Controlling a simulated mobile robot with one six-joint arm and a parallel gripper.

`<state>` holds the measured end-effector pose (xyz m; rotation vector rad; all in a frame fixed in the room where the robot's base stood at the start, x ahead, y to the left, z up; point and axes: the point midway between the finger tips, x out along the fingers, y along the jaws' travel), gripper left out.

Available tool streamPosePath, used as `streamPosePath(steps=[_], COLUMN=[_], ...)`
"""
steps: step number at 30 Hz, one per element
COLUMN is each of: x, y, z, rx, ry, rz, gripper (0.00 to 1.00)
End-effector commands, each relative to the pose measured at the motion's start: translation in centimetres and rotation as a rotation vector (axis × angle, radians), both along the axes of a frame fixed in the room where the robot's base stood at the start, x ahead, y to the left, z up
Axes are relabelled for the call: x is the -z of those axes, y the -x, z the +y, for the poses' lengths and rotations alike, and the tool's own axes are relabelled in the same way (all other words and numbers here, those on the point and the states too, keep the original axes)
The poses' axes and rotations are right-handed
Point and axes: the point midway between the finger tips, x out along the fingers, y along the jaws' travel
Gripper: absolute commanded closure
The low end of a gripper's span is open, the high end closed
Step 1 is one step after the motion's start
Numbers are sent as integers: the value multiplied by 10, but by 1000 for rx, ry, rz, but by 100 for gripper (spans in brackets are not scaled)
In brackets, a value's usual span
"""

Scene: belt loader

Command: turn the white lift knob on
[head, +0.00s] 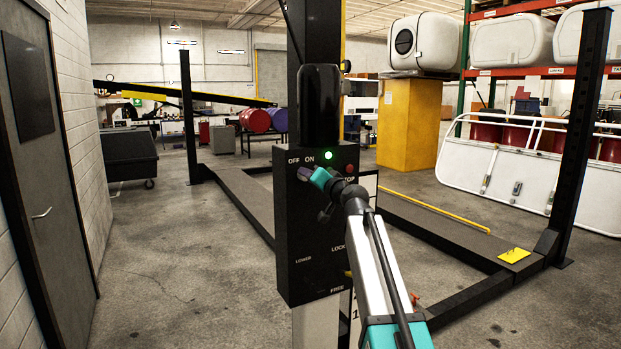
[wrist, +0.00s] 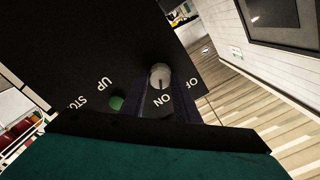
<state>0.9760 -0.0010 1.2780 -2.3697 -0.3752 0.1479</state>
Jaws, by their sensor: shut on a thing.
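The white lift knob (wrist: 160,75) sits on the black control box (head: 290,265), between the OFF and ON labels. In the wrist view it is pale and round, between the tips of my gripper (wrist: 165,88). A dark line on its face points roughly toward ON.
A red stop button (head: 349,169) is right of my gripper. A green UP button (wrist: 117,102) is close beside my fingers in the wrist view. A dark lever (head: 325,213) sits lower on the box. A black lift post (head: 315,30) rises behind it. Open floor lies left.

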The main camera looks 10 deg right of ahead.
Motion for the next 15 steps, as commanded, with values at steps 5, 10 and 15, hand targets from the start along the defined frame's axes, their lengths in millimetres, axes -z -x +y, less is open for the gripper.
streamPosePath(steps=[5, 10, 15], x=[-1, -1, 0], y=[0, 0, 0], z=[-1, 0, 0], rx=[3, 2, 0], ry=[-4, -3, -1], rz=[-2, -1, -1], gripper=[94, 53, 53])
